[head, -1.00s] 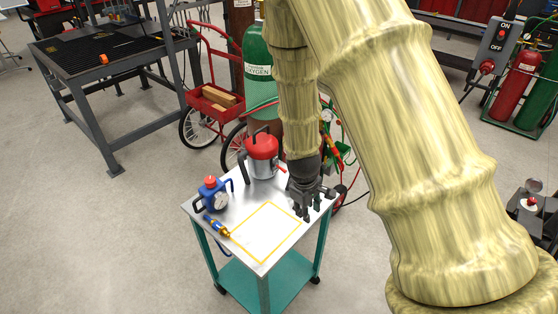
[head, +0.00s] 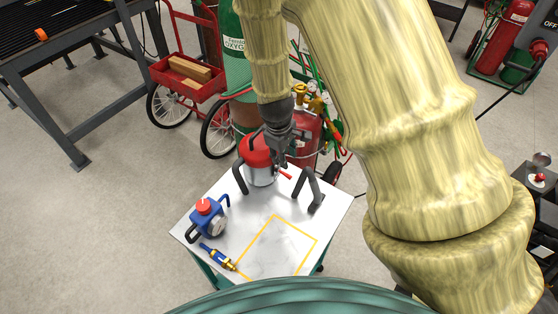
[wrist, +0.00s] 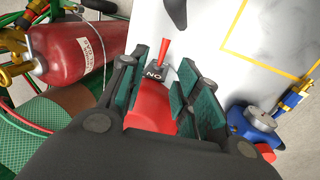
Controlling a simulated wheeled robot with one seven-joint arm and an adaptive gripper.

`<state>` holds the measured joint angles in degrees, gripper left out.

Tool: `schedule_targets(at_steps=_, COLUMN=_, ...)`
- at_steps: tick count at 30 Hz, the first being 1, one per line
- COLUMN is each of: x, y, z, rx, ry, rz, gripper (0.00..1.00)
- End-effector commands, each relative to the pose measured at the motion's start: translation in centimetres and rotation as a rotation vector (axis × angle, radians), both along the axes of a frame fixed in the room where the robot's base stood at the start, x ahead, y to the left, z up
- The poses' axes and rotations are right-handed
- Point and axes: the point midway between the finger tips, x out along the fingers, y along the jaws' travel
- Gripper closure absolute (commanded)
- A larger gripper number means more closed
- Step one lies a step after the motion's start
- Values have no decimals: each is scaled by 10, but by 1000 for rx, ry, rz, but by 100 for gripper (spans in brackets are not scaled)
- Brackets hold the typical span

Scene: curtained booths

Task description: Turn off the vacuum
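The vacuum (head: 255,152) is a small steel canister with a red top, upright at the back of the white-topped cart (head: 235,185). A red lever (head: 284,173) sticks out from its right side. In the wrist view the lever (wrist: 163,48) stands on a dark plate lettered ON, which reads upside down. My gripper (head: 284,160) is over the vacuum's right side. In the wrist view my gripper (wrist: 163,80) is open, its green-padded fingers on either side of the red top (wrist: 150,108), with the lever just beyond the tips. Contact cannot be told.
A dark angled handle (head: 309,188) stands right of the vacuum. A blue pump with a red knob (head: 206,212) and a blue-and-brass fitting (head: 217,257) are at the cart's left. A yellow-outlined square (head: 275,245) is empty. Gas cylinders (head: 305,130) stand close behind.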

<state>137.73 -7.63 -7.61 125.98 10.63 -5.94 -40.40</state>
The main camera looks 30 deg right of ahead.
Motion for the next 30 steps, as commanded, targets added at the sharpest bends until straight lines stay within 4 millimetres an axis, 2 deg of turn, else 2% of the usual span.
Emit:
schedule_targets(at_steps=7, x=-7, y=1, z=-10, rx=1, ry=-7, rz=3, gripper=68)
schedule_targets(at_steps=17, x=16, y=-6, z=-53, rx=0, ry=14, rz=4, gripper=68)
schedule_targets(at_steps=30, x=17, y=-15, z=-93, rx=0, ry=13, rz=1, gripper=68)
